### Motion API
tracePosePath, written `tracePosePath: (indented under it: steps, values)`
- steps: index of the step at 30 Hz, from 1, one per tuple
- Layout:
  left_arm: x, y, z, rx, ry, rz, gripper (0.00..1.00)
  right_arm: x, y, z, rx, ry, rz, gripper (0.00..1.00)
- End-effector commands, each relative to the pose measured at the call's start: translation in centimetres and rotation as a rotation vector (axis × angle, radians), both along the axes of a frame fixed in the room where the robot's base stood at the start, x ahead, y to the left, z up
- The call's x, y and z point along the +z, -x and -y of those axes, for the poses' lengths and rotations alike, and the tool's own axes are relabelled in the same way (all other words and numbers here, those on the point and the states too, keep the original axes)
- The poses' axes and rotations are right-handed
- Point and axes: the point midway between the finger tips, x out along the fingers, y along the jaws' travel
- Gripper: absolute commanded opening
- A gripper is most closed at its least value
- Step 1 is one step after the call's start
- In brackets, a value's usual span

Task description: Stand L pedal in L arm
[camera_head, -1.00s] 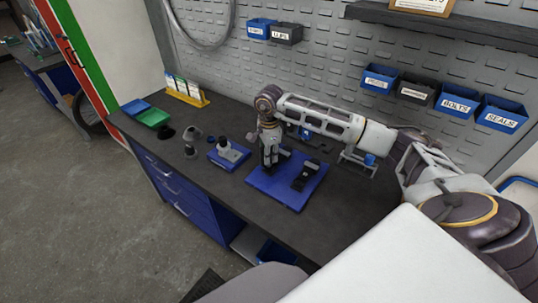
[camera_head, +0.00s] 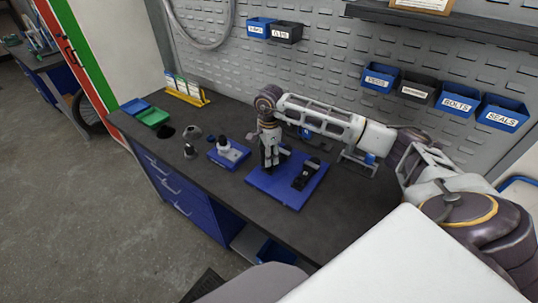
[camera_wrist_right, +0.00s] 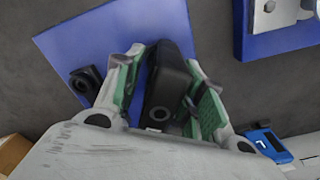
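My right gripper (camera_head: 270,166) points down over the left part of a blue board (camera_head: 293,201) on the bench. In the right wrist view the green-padded fingers of my right gripper (camera_wrist_right: 165,88) stand on both sides of a black block-like part (camera_wrist_right: 166,85) with a round hole in its near end. A strip of blue shows between the left pad and the block, so the fingers look open around it. A second black part (camera_head: 306,174) lies on the board's right side; one end of it (camera_wrist_right: 86,84) shows in the wrist view. Which part is the pedal I cannot tell. My left gripper is out of view.
A smaller blue base (camera_head: 229,153) with a grey-white fitting stands left of the board. Grey and dark round parts (camera_head: 190,150) and a green tray (camera_head: 153,117) lie further left. Labelled bins (camera_head: 458,102) hang on the back wall. The bench front is clear.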

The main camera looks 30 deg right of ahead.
Motion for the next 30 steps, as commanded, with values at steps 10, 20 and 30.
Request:
tracePosePath:
  steps: [10,20,30]
  values:
    - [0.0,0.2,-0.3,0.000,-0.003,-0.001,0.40,0.0,0.0,0.0,0.000,0.000,0.000,0.44]
    - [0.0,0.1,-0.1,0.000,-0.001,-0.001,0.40,2.1,-0.1,0.0,-0.001,0.000,0.002,0.44]
    - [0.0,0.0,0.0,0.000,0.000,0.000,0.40,6.9,-0.1,0.0,0.000,0.000,0.004,0.44]
